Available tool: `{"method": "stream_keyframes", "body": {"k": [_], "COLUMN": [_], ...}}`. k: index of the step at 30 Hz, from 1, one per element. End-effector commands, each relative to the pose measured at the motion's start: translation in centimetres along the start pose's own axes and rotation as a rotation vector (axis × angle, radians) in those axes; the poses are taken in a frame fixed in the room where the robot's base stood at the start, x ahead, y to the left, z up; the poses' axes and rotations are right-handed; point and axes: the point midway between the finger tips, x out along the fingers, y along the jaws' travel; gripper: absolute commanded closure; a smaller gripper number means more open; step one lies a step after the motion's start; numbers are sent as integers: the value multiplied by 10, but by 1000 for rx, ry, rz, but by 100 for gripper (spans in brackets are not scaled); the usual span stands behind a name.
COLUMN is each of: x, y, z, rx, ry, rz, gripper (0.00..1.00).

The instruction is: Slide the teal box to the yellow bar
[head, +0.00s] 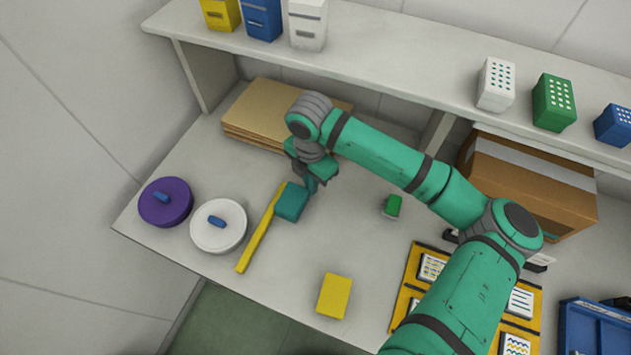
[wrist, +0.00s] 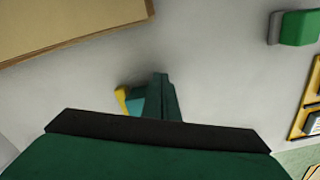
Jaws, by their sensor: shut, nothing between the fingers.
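The teal box (head: 291,202) stands on the table, its left side at or very close to the yellow bar (head: 259,232). I cannot tell for sure whether they touch. The yellow bar lies slantwise on the table. My gripper (head: 312,186) is shut and empty, low at the right side of the teal box. In the wrist view my gripper (wrist: 160,95) hides most of the teal box (wrist: 136,104), with an end of the yellow bar (wrist: 122,99) beyond it.
A purple lidded pot (head: 165,203) and a white lidded pot (head: 218,227) stand left of the bar. A yellow block (head: 334,296) and a green block (head: 393,206) stand to the right. Cardboard sheets (head: 252,112) lie behind, under a shelf (head: 390,50). A cardboard box (head: 530,185) stands at the right.

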Motion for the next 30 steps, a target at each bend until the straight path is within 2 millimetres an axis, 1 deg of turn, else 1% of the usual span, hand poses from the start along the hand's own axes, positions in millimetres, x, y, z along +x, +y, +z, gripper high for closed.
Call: {"method": "stream_keyframes", "body": {"k": [1,4,18,23,26,30], "x": [0,0,0,0,-17,-46], "y": [1,1,0,0,0,1], "z": [-6,-10,-9,-4,-4,-4], "rx": [-3,-2,-2,-6,-6,-9], "ry": [2,0,-1,0,-2,-4], "rz": [2,1,0,1,2,3], "gripper": [100,100,100,100,100,100]}}
